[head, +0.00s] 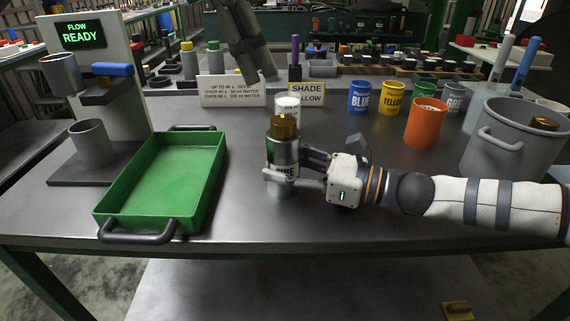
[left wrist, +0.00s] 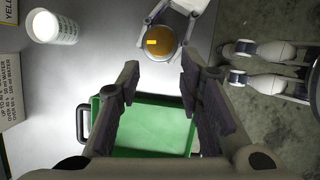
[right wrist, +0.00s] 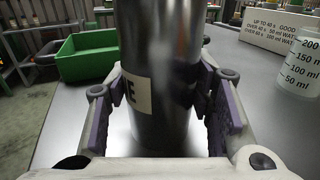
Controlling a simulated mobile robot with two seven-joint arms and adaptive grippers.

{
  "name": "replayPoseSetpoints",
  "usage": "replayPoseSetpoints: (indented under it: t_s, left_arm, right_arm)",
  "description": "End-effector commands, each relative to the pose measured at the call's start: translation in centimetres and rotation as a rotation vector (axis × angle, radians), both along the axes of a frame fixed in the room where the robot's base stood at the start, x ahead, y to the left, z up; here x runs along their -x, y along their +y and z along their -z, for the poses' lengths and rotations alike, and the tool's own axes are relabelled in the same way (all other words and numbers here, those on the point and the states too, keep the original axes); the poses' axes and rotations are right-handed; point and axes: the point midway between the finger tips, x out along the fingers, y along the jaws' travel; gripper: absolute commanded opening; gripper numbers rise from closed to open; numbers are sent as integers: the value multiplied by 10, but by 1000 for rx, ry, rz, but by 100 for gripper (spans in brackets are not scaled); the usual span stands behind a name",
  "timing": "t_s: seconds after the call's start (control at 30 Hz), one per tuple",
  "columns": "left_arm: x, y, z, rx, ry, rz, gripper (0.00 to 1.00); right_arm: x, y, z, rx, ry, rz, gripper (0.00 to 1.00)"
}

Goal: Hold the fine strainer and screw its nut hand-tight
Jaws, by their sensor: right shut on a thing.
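The fine strainer (head: 283,158) is a steel cylinder with a partly hidden label, upright over the table's front middle. Its brass nut (head: 285,127) sits on top; in the left wrist view the nut (left wrist: 157,42) shows from above. My right gripper (head: 296,165) is shut on the strainer body from the right, one finger on each side, as the right wrist view (right wrist: 160,105) shows. My left gripper (left wrist: 161,66) is open and empty, pointing down. The nut lies just beyond its fingertips, not between them. In the head view a dark part of my left arm hangs above and behind the strainer.
A green tray (head: 104,210) lies left of the strainer. A white measuring cup (head: 288,104) stands just behind it, near two signs. An orange cup (head: 427,122) and a grey pot (head: 510,150) stand at right. The table front is clear.

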Motion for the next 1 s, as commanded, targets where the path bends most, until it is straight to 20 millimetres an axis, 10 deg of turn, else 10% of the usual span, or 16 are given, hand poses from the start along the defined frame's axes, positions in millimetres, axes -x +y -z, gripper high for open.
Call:
replayPoseSetpoints:
  t_s: [0.17, 0.33, 0.57, 1.0]
  left_arm:
    - [0, 0, 0, 0, 0, 0, 33]
    - [-5, 12, 10, 87, 18, 11, 55]
    - [-17, 63, 67, 718, -58, 1, 55]
    - [40, 70, 101, 1178, -327, -242, 55]
  right_arm:
    - [0, 0, 0, 0, 0, 0, 1]
    - [0, 0, 0, 0, 0, 0, 1]
    - [0, 0, 0, -1, 0, 0, 1]
    - [0, 0, 0, 0, 0, 0, 1]
